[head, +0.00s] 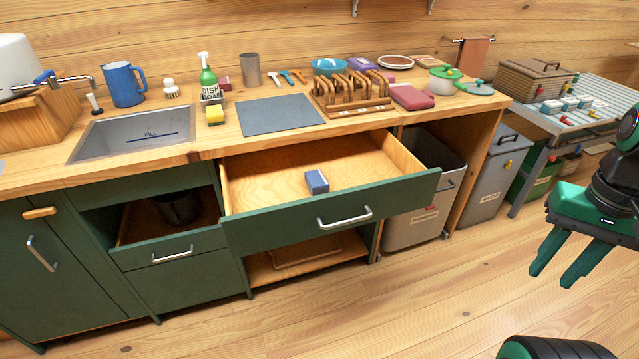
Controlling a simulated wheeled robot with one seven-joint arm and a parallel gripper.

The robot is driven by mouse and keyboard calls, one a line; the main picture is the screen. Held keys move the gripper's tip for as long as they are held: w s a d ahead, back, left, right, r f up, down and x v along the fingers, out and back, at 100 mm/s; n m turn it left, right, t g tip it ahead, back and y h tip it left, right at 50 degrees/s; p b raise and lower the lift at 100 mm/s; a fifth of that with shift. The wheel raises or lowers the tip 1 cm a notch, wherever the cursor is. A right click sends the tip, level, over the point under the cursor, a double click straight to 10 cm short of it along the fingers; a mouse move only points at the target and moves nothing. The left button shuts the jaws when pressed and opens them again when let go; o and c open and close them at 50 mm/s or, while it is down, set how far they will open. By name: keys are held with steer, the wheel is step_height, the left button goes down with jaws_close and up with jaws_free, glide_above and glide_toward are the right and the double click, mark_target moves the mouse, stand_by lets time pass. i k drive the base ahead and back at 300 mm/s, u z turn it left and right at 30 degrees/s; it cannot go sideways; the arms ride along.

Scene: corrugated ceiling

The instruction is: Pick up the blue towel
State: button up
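A small blue folded item (316,182), which looks like the blue towel, lies in the open wooden drawer (265,180), near its front panel. It has a paler side and nothing covers it. My gripper (555,274) is at the right edge of the head view, above the wooden floor and well to the right of the drawer. Its two teal fingers point down and are apart, with nothing between them.
The counter (225,135) above the drawer holds a sink (135,135), a blue mug (123,84), a soap bottle (209,80) and a wooden rack (350,95). Grey bins (415,225) stand right of the drawer. The floor (450,290) in front is clear.

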mark_target(316, 181)
steer(key=u, duration=0.1)
steer(key=i, duration=1)
steer(key=z, duration=0.1)
